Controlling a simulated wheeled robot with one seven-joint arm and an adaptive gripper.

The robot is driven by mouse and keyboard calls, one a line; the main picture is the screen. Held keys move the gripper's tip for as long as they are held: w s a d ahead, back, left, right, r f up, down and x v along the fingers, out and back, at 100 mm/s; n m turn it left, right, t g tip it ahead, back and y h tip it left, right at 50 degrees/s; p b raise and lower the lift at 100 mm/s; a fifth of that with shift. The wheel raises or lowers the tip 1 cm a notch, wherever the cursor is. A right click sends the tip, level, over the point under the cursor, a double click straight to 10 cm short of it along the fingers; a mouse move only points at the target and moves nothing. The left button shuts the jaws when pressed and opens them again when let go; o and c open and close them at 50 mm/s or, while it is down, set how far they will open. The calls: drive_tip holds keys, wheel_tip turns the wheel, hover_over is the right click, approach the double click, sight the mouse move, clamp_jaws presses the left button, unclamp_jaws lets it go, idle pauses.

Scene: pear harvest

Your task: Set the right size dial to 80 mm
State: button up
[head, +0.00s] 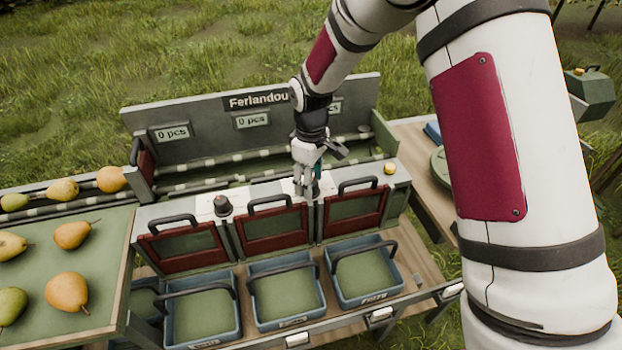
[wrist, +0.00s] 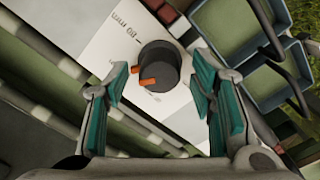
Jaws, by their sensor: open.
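The right size dial (wrist: 160,66) is a dark round knob on a white plate (wrist: 120,50) in the wrist view. Two orange marks show on its left and lower-left side. A printed mm label with a tick stands at its upper left; its number is too small and turned to read surely. My gripper (wrist: 162,95) is open, with its teal-lined fingers on either side of the picture and the dial between and beyond them, apart from both. In the head view my gripper (head: 307,188) points down over the sorter's top panel and hides the right dial.
Another dark dial (head: 222,205) stands to the left on the same panel. Red-framed flaps with handles (head: 270,228) and blue crates (head: 205,312) are in front. A yellow button (head: 390,168) is at the right end. Pears (head: 67,292) lie on the left table.

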drive_tip(key=c, duration=1.2)
drive_tip(key=shift+o, duration=0.3)
drive_tip(key=m, duration=0.5)
drive_tip(key=shift+m+b, duration=0.3)
drive_tip(key=m, duration=0.6)
drive_tip(key=shift+m, duration=0.3)
